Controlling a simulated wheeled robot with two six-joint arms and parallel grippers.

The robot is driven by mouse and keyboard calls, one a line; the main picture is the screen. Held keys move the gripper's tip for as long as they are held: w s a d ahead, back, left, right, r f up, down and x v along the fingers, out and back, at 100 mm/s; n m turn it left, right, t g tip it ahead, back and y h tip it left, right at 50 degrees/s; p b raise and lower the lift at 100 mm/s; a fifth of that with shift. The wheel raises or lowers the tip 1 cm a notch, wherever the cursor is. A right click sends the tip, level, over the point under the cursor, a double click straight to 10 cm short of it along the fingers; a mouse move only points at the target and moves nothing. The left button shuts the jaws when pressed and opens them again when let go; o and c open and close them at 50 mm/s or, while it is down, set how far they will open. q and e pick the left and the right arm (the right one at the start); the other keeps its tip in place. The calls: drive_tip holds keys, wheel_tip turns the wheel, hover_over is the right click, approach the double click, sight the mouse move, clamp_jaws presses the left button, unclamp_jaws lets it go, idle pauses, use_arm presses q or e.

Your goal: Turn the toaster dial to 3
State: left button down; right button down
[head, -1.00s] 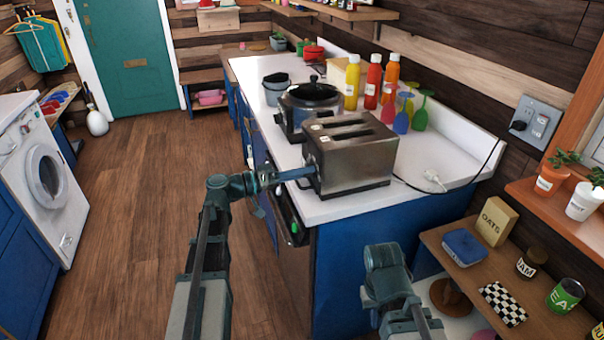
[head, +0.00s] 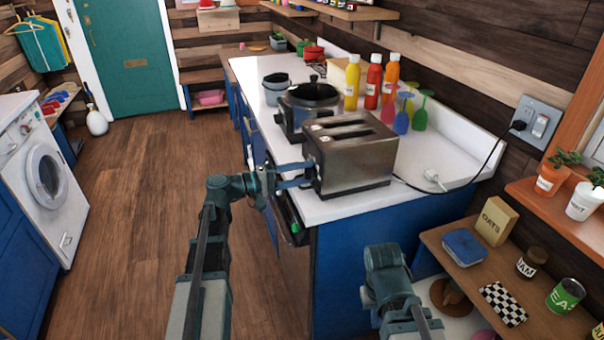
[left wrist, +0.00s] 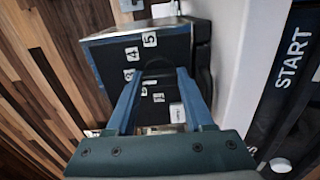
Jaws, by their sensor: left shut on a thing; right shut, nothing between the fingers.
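The silver toaster (head: 365,168) stands on the white counter near its front corner. In the left wrist view, its dark end panel (left wrist: 107,62) carries small white number labels, with a 5 (left wrist: 149,39) and a 4 (left wrist: 132,53) readable. The dial (left wrist: 158,73) is at the fingertips and mostly hidden, so I cannot tell where it points. My left gripper (head: 305,173) is at the toaster's left end, shut on the dial; its two fingers show in the left wrist view (left wrist: 159,78). Only my right arm shows, low in the head view; its gripper is not visible.
A dark pot (head: 308,108) stands just behind the toaster. The cord runs to a wall outlet (head: 537,122). A shelf (head: 470,270) with groceries is at the right. The floor (head: 140,220) at left is clear.

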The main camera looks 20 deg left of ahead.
idle(0.3)
use_arm(q)
drive_tip(key=shift+c, duration=1.4)
unclamp_jaws()
drive_tip(key=shift+a, duration=0.1)
drive_tip(key=v, duration=1.3)
drive_tip(key=shift+s+a, duration=0.25)
